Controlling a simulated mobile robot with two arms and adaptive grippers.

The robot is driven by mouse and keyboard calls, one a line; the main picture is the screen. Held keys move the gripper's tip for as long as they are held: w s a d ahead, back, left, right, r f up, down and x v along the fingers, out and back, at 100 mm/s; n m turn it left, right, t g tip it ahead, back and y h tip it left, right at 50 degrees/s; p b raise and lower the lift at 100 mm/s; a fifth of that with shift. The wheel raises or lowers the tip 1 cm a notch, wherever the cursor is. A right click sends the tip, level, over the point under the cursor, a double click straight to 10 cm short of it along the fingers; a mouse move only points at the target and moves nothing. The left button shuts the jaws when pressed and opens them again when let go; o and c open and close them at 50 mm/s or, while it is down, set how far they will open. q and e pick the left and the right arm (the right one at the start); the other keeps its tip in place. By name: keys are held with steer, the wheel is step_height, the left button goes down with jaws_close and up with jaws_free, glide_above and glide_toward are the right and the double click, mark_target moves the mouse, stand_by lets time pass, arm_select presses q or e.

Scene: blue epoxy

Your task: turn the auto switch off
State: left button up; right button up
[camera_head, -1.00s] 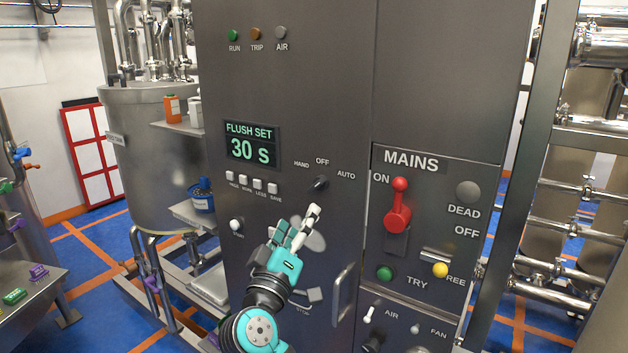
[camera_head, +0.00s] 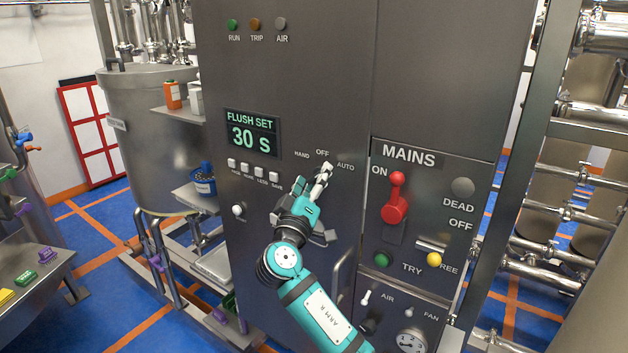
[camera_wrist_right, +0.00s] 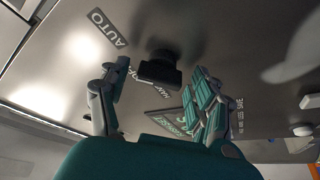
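The auto switch is a black rotary knob (camera_wrist_right: 160,70) on the grey cabinet front, below the labels HAND, OFF and AUTO. In the right wrist view it lies between and slightly beyond my fingertips. In the head view my right gripper (camera_head: 313,177) covers it, so which label it points to is hard to tell. My right gripper is open, with one finger on each side of the knob in the wrist view (camera_wrist_right: 155,82). Contact with the knob is not clear. My left gripper is not in view.
Right of the knob is the MAINS panel with a red lever (camera_head: 395,200), a green button (camera_head: 382,260) and a yellow one (camera_head: 434,259). Left are the FLUSH SET display (camera_head: 250,135), a row of small buttons and a white-tipped toggle (camera_head: 238,210). A cabinet handle (camera_head: 343,275) stands out below.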

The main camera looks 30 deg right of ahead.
steer(key=c, duration=0.9)
steer(key=shift+c, duration=0.2)
steer(key=shift+r+n+y+p, duration=0.15)
steer(key=shift+n+y+p, duration=0.25)
steer(key=shift+n+p, duration=0.6)
steer(key=n+y+p, duration=0.1)
steer(key=n+p, duration=0.2)
steer(key=shift+r+n+y, duration=0.1)
steer(key=shift+n+y, duration=0.2)
steer(key=shift+s+n+p, duration=0.1)
steer(key=shift+n+p, duration=0.55)
steer(key=shift+n, duration=0.15)
steer(key=shift+n+g+y, duration=0.3)
steer(key=shift+n+y, duration=0.3)
steer(key=shift+n, duration=0.5)
